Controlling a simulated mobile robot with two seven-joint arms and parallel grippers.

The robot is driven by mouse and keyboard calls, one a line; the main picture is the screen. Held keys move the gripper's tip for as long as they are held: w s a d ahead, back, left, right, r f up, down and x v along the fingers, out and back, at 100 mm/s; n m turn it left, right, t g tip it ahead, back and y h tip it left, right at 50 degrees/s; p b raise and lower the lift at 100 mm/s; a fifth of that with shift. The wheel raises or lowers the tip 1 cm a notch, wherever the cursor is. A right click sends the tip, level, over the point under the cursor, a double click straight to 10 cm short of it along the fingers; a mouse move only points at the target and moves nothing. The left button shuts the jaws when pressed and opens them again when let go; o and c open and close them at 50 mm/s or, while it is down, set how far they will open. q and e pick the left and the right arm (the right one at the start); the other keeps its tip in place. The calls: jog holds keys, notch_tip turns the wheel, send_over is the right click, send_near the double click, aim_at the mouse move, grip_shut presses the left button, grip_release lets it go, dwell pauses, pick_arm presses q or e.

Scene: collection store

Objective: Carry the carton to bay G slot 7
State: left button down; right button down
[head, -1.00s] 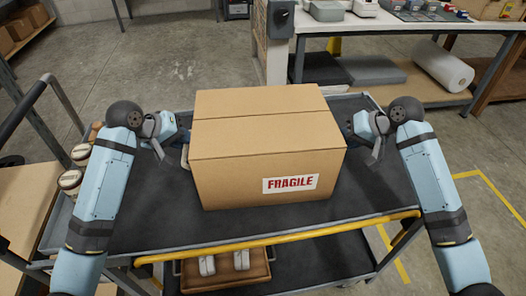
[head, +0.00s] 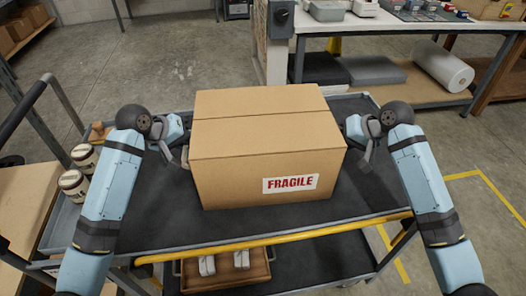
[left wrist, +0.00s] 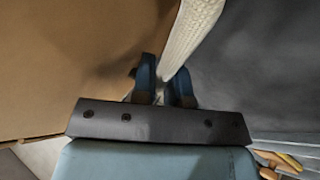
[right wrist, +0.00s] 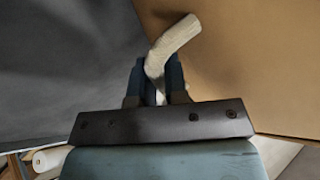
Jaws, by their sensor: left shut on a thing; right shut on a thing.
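The cardboard carton (head: 265,140), with a red FRAGILE label, sits upright on the dark top deck of a cart (head: 150,225). Its left side fills the left of the left wrist view (left wrist: 70,60), and its right side shows in the right wrist view (right wrist: 250,60). My left gripper (left wrist: 164,82) is shut on a pale rope handle (left wrist: 192,30) at the carton's left side. My right gripper (right wrist: 158,80) is shut on a similar pale handle (right wrist: 174,42) at the right side. In the head view the fingertips are mostly hidden beside the carton.
The cart has a yellow front edge (head: 270,242) and a lower shelf with a brown tray (head: 190,270). Jars (head: 75,185) stand on its left. A workbench (head: 405,28) with a white roll (head: 443,66) below stands behind. Open concrete floor (head: 150,60) lies back left; yellow floor lines (head: 490,195) are at right.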

pick_arm(q)
jog(key=shift+w+r, duration=0.1)
jog(key=shift+r, duration=0.1)
pick_arm(e)
jog(key=shift+w+r, duration=0.1)
jog(key=shift+r, duration=0.15)
